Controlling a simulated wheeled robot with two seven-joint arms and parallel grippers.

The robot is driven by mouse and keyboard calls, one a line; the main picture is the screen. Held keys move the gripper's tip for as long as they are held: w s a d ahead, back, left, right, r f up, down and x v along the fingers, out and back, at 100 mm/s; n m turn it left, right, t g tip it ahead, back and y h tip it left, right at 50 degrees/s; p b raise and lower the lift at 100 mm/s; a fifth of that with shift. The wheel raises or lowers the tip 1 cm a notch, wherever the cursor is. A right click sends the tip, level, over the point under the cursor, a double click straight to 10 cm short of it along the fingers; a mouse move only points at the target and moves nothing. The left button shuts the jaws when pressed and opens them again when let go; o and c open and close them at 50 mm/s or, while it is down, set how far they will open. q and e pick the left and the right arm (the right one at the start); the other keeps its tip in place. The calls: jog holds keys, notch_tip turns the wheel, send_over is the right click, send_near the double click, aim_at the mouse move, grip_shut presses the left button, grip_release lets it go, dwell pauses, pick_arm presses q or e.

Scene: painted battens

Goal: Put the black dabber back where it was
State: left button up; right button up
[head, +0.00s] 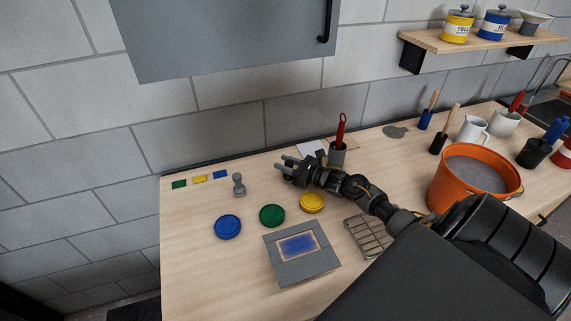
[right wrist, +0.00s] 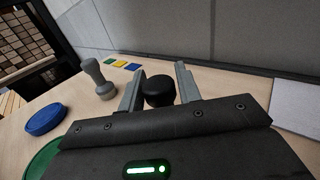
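The black dabber (right wrist: 158,90) shows in the right wrist view as a dark rounded knob between the two fingers of my right gripper (right wrist: 160,82). The fingers appear to close on its sides; its lower part is hidden by the gripper body. In the head view my right gripper (head: 284,164) is over the back of the bench, fingers pointing left; the dabber is hard to tell from the dark gripper there. A grey dabber (head: 238,184) stands upright left of the gripper; it also shows in the right wrist view (right wrist: 99,80). My left gripper is not in view.
Green (head: 179,184), yellow (head: 200,179) and blue (head: 220,174) swatches lie at the back left. Blue (head: 228,227), green (head: 272,215) and yellow (head: 312,202) discs lie in front. A grey-framed blue pad (head: 275,270), red-handled pot (head: 338,157) and orange bucket (head: 437,197) stand nearby.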

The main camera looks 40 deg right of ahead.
jog(key=shift+o, duration=1.4)
jog(key=shift+r, duration=0.1)
jog(key=shift+s, duration=0.15)
jog(key=b+v, duration=0.4)
jog(key=v, duration=0.6)
jog(key=shift+s, duration=0.2)
jog(key=shift+s+d+r, duration=0.1)
jog(key=shift+s+d, duration=0.2)
jog(key=shift+s, duration=0.35)
